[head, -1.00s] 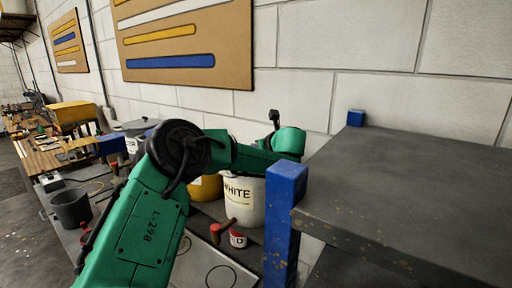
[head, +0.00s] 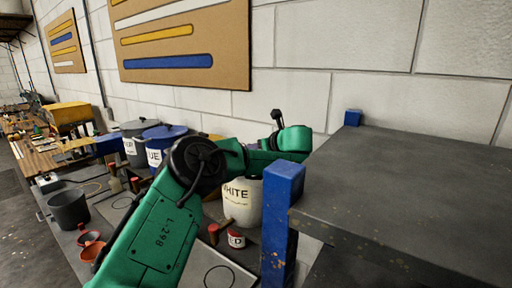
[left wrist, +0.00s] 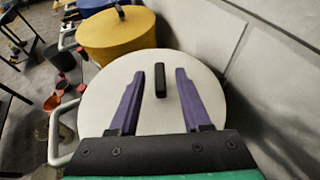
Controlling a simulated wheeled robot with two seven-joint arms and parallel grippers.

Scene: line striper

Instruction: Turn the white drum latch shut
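The white drum (head: 243,203) stands against the wall, labelled WHITE, with its top mostly behind my left arm in the head view. In the left wrist view its round white lid (left wrist: 110,93) fills the middle. A black latch bar (left wrist: 160,80) sits upright in the picture on the lid. My left gripper (left wrist: 167,72) is open above the lid. Its two purple fingers lie on either side of the latch, with gaps between. Whether they touch the lid I cannot tell. My right gripper is in neither view.
A yellow-lidded drum (left wrist: 117,33) stands beside the white one. A blue-lidded drum (head: 165,137) and a grey-lidded drum (head: 137,127) are further left. A grey shelf (head: 420,190) with blue posts (head: 281,215) is close on the right. Small cans and a dark bucket (head: 69,207) sit below.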

